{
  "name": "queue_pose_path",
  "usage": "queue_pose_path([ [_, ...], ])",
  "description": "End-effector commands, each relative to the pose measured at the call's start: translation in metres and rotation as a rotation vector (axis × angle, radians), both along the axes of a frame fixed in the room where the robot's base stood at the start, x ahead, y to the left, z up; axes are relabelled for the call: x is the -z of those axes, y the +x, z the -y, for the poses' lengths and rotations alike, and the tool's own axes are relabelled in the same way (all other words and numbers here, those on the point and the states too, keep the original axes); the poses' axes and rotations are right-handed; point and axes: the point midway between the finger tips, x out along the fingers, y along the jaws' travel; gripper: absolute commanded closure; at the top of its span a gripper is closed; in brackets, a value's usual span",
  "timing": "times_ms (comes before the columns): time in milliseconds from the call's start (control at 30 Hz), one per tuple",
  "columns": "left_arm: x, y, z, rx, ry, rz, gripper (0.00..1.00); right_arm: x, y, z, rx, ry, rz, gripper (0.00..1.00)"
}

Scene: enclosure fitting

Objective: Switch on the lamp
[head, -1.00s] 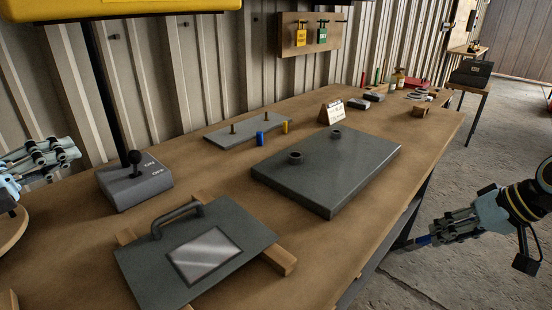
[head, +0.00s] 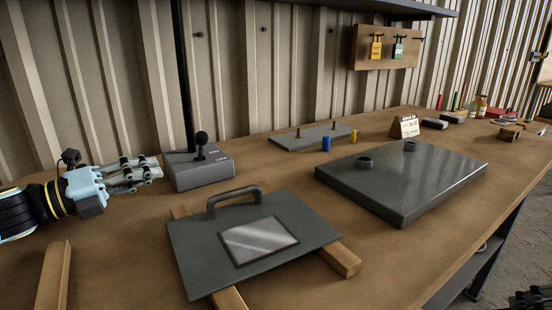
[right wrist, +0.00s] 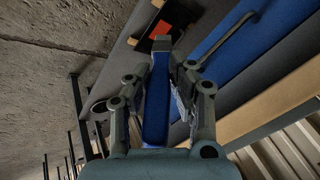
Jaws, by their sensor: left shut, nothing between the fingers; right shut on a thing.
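A grey switch box (head: 205,175) stands on the bench at the left. Its black-knobbed lever (head: 201,140) rises upright from the top. Marks show beside the lever but are too small to read now, so I cannot tell which side it is set to. A black post (head: 184,70) rises behind the box; no lit lamp is in view. My left gripper (head: 158,168) is shut and empty, its fingertips at the box's left side, below the knob; I cannot tell whether they touch. My right gripper (right wrist: 162,72) is shut on a blue object (right wrist: 156,115); it also shows at the head view's lower right corner (head: 530,298).
A dark panel with a handle and window (head: 255,270) rests on wooden strips in front of the box. A grey slab (head: 420,175) lies to the right. A plate with pegs (head: 312,138) and a blue cylinder (head: 326,145) stand behind. Padlocks (head: 376,48) hang on the wall.

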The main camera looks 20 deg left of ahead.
Motion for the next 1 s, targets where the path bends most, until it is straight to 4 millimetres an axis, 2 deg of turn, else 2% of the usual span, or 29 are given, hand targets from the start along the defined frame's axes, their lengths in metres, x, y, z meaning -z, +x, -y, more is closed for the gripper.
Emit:
queue_pose_path([
  [233,-0.001,0.006,0.004,0.000,-0.002,0.003,1.00,0.000,0.000,0.000,0.000,0.000,0.000,1.00],
  [700,-0.005,0.067,0.051,-0.001,-0.004,0.002,1.00,-0.007,0.001,0.000,0.000,0.000,0.002,1.00],
  [1000,-0.004,0.080,0.061,0.000,-0.001,-0.001,1.00,-0.009,0.001,0.000,0.000,0.000,0.002,1.00],
])
